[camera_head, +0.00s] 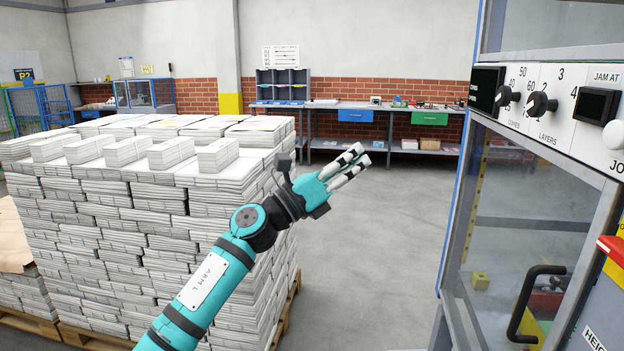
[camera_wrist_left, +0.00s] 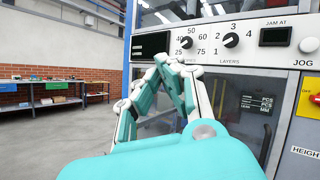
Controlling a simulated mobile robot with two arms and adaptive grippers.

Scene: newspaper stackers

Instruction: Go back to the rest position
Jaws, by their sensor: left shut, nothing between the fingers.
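My left gripper (camera_head: 360,163) is raised in the open space between the newspaper stacks and the machine on the right. Its fingers are closed together with nothing between them, pointing right and slightly up. In the left wrist view the gripper (camera_wrist_left: 160,68) shows in front of the machine's glass door, below the control panel. My right gripper shows in neither view.
Tall stacks of newspapers (camera_head: 120,225) on pallets fill the left. The machine's control panel (camera_head: 560,95) has knobs, and a black door handle (camera_head: 530,305) sticks out below. A workbench (camera_head: 365,110) stands at the back wall. Grey floor (camera_head: 370,265) between is clear.

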